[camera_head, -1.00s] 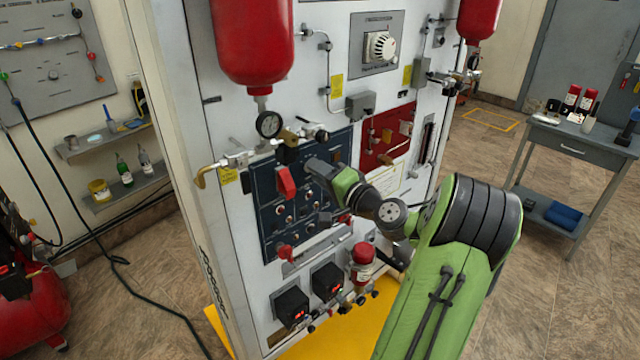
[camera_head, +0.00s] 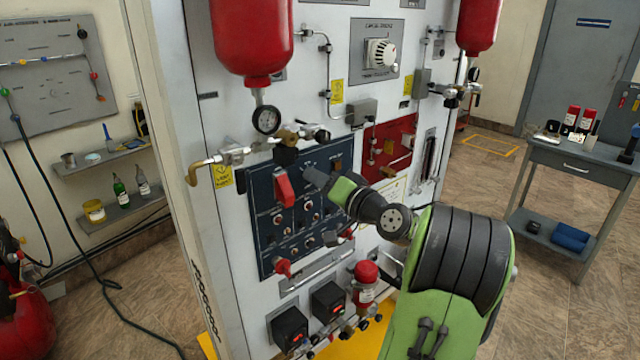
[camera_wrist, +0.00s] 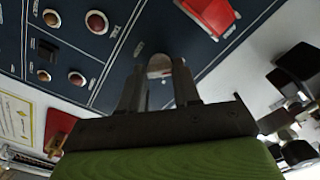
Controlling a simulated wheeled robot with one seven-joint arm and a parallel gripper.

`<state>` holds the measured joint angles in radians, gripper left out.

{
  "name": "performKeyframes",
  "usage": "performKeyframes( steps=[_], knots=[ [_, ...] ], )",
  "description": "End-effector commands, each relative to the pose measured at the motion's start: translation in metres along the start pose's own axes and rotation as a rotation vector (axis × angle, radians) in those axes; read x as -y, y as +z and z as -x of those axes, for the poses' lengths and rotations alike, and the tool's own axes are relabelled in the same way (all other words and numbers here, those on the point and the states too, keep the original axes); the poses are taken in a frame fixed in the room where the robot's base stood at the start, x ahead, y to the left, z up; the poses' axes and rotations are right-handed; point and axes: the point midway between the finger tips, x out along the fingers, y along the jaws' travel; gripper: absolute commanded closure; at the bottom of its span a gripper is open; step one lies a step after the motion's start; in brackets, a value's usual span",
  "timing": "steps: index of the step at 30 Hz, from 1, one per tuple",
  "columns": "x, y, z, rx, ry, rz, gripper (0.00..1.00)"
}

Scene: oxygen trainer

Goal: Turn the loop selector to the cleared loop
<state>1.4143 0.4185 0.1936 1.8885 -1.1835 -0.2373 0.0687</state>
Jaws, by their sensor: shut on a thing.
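The dark blue control panel (camera_head: 262,215) is on the front of the white cabinet. In the wrist view, a small rounded pale knob (camera_wrist: 160,66) on this panel sits between the fingers of my gripper (camera_wrist: 160,82). The fingers are shut on it, one on each side. It carries a small patch of red and white. I take it for the loop selector; its label is too blurred to read.
A red lever (camera_head: 285,187) projects from the panel just left of my gripper. A brass valve and gauge (camera_head: 267,119) are above it. Several small round buttons or lamps are lower on the panel. A grey rail (camera_head: 318,270) runs below. A red panel (camera_head: 388,147) is to the right.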

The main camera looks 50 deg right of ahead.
Motion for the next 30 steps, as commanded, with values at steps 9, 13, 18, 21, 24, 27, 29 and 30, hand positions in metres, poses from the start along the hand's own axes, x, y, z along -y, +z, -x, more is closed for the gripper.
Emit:
performKeyframes(
  steps=[9,13,18,21,24,27,29,30],
  knots=[
    [-0.002,0.001,0.000,0.005,0.004,-0.002,0.59],
    [-0.001,0.001,0.000,0.003,0.003,-0.002,0.43],
    [-0.001,0.001,0.000,0.002,0.002,-0.001,0.43],
    [-0.001,0.000,0.002,0.002,0.002,-0.001,0.43],
    [-0.002,0.000,0.015,0.000,0.005,-0.002,0.43],
    [-0.002,-0.001,0.040,-0.002,0.008,-0.002,0.43],
    [-0.002,0.000,0.057,-0.004,0.008,-0.003,0.43],
    [-0.003,-0.001,0.069,-0.003,0.009,-0.003,0.43]
  ],
)
